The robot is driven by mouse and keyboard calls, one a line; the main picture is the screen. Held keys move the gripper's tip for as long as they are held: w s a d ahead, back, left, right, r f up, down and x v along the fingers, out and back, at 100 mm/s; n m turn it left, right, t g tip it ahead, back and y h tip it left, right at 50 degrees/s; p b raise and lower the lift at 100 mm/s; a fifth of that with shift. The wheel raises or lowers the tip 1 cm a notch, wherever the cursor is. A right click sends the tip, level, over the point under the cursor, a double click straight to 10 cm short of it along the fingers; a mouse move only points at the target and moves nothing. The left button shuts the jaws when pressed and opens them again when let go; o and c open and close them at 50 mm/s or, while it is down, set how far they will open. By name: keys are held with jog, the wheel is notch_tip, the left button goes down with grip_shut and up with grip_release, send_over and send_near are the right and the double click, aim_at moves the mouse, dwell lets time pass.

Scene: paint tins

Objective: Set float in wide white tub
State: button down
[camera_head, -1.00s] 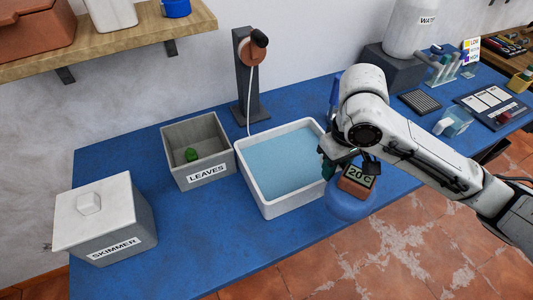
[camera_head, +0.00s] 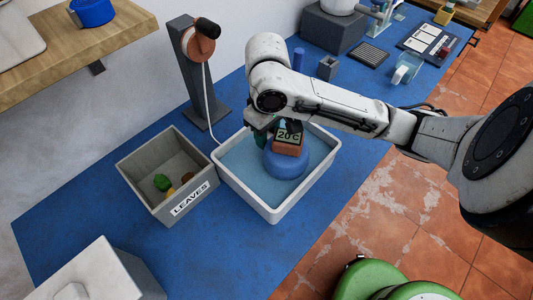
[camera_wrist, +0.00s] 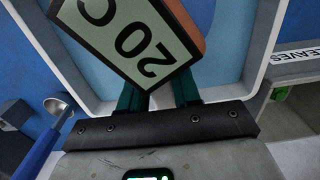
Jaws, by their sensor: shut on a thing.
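The float is a round blue body (camera_head: 290,166) with a brown block and a display reading 20 C on top. My gripper (camera_head: 265,127) is shut on it, with teal fingers at the display block. The float is over the wide white tub (camera_head: 241,193), inside its rim in the head view, towards the right side. The tub holds light blue water. I cannot tell whether the float's underside touches the water. In the wrist view the display (camera_wrist: 125,35) is close in front of my gripper's fingers (camera_wrist: 158,94), and the tub's rim (camera_wrist: 262,60) shows behind.
A grey bin labelled LEAVES (camera_head: 150,190), with a green item and others inside, stands just left of the tub. A grey stand (camera_head: 190,75) with a hose is behind. A lidded box (camera_head: 100,278) is at lower left. The blue tabletop between is clear.

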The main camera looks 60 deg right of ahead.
jog(key=shift+f, duration=3.2)
jog(key=c, duration=0.8)
grip_release()
notch_tip(320, 180, up, 12)
jog(key=shift+r+p, duration=0.1)
jog(key=shift+p, duration=0.85)
